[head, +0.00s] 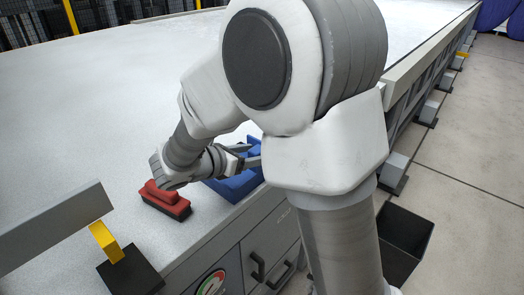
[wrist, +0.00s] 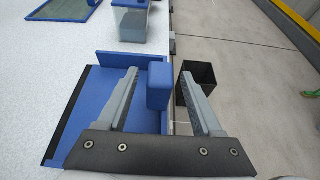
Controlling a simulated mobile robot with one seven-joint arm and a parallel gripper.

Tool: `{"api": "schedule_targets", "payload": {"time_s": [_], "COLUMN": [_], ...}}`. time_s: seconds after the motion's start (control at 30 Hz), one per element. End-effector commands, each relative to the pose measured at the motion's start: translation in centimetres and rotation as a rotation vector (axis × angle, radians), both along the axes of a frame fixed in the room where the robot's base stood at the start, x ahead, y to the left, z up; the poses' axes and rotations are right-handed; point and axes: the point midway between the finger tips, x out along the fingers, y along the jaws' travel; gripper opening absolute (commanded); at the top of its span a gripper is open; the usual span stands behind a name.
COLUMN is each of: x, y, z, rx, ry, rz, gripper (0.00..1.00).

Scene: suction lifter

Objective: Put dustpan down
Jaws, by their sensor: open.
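The blue dustpan (head: 232,188) lies on the white work surface, close to its edge, partly hidden behind my arm in the head view. In the wrist view, the flat pan (wrist: 85,105) with its dark lip is on the left. Its block-like handle (wrist: 159,88) stands between my fingers, toward the table edge. My gripper (wrist: 160,73) is open, with one finger on each side of the handle and a visible gap to both. In the head view my gripper (head: 247,155) is just above the dustpan, partly hidden by my arm.
A red brush (head: 166,199) lies on the surface left of the dustpan. A black bin (head: 404,238) stands on the floor beside the table; it also shows in the wrist view (wrist: 205,76). A blue-topped clear container (wrist: 130,20) and a blue-framed tray (wrist: 62,20) are farther along.

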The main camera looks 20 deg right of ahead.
Motion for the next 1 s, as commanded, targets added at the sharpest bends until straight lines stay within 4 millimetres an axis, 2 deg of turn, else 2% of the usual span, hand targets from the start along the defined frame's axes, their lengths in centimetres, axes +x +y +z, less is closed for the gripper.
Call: {"api": "schedule_targets", "payload": {"time_s": [0.03,0.2,0.4,0.5,0.57,0.67,0.8,1.0], "x": [-0.6,-2.4,-3.8,-4.2,-4.7,-6.0,-9.2,-14.3], "y": [1.1,3.8,5.8,6.0,5.5,3.7,0.6,-2.4], "z": [0.7,2.1,3.0,3.3,3.5,4.0,4.7,4.9], "rx": [0.0,0.002,0.001,0.009,0.03,0.106,0.29,0.588], "ry": [-0.002,-0.002,-0.001,-0.004,-0.015,-0.048,-0.134,-0.292], "rz": [0.006,0.004,0.001,-0.008,-0.032,-0.116,-0.304,-0.6], "gripper": [0.67,0.67,0.67,0.67,0.67,0.67,0.67,0.67]}}
